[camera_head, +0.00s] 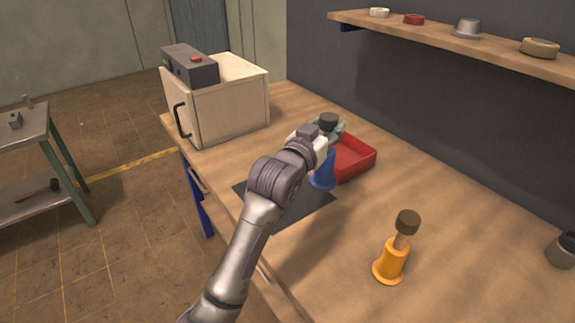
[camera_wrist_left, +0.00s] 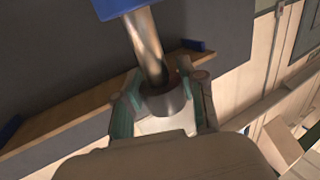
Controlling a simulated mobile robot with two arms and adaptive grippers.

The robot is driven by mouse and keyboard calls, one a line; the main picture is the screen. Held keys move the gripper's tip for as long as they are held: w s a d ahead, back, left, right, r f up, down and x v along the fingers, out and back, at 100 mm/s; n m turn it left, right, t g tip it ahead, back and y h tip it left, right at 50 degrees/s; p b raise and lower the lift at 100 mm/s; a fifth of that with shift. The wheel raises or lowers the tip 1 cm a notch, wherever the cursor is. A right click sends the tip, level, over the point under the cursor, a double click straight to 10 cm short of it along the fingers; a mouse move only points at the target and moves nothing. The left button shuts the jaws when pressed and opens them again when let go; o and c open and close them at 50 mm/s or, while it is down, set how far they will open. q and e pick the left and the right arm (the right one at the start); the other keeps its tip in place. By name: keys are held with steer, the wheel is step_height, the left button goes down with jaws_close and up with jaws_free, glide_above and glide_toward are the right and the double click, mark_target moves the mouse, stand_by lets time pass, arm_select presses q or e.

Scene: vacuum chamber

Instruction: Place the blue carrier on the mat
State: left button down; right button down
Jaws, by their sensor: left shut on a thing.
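The blue carrier (camera_head: 322,172) has a blue flared base and a dark brown top (camera_head: 328,118). My arm hides part of the mat. My right gripper is not in view.
A red tray (camera_head: 362,154) stands right beside the carrier. An orange carrier (camera_head: 391,262) with a brown top stands nearer on the bench. A pale cabinet (camera_head: 232,105) is at the back left, and a grey cup (camera_head: 562,250) at the right. The bench's right middle is clear.

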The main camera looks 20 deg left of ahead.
arm_select(q)
steer(key=w+a+f, duration=0.1)
steer(key=a+f, duration=0.8)
steer(key=shift+w, duration=0.15)
steer(key=shift+f, duration=0.15)
steer(key=c, duration=0.7)
jaws_free()
steer(key=shift+f, duration=0.15)
steer(key=shift+o, duration=0.2)
steer(key=v, duration=1.2)
steer(key=shift+b, duration=0.3)
